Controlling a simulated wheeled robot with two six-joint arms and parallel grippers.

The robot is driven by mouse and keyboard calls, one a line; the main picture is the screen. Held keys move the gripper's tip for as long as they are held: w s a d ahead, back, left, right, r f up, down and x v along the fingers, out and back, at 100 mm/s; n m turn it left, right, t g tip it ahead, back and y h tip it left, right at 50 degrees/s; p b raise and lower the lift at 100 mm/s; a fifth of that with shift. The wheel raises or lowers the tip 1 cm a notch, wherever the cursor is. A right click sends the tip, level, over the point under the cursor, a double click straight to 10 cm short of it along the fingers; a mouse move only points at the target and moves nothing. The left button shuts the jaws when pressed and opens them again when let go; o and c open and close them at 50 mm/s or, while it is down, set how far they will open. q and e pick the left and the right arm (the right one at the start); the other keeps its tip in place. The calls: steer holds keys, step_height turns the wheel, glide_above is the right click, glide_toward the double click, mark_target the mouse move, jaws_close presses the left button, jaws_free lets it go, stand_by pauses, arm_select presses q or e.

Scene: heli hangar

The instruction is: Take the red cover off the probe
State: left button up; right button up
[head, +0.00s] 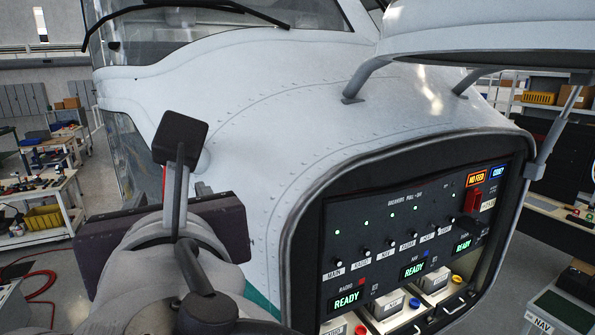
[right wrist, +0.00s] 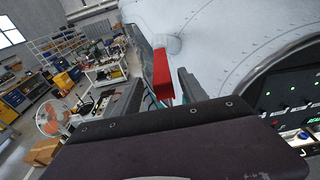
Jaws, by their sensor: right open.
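The red cover (right wrist: 162,75) shows in the right wrist view as an upright red block against the white helicopter nose (right wrist: 215,40). In the head view only a thin red sliver of the cover (head: 163,178) shows, behind my right wrist. My right gripper (right wrist: 161,86) is open, with one dark finger on each side of the cover in the picture. I cannot tell whether either finger touches it. My left gripper is in neither view.
An open avionics bay with a lit panel (head: 400,232) lies to the right, under a raised hatch (head: 480,28). The curved nose skin is close to my right gripper. Workbenches (head: 40,208) and a fan (right wrist: 52,120) stand farther off on the left.

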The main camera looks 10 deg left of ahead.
steer(key=shift+w+a+r, duration=0.1)
steer(key=shift+w+a, duration=0.1)
steer(key=shift+w, duration=0.4)
steer(key=shift+w+a+f, duration=0.2)
steer(key=shift+w+a, duration=0.1)
steer(key=shift+a, duration=0.2)
steer(key=p+x, duration=0.3)
steer(key=x, duration=0.1)
steer(key=shift+w+d+r, duration=0.15)
steer(key=shift+w+r, duration=0.05)
steer(key=shift+w+f, duration=0.25)
steer(key=shift+w, duration=0.25)
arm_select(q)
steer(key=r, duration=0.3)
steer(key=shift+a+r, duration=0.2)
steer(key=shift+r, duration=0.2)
arm_select(e)
steer(key=shift+s+a, duration=0.1)
steer(key=shift+a, duration=0.1)
jaws_close()
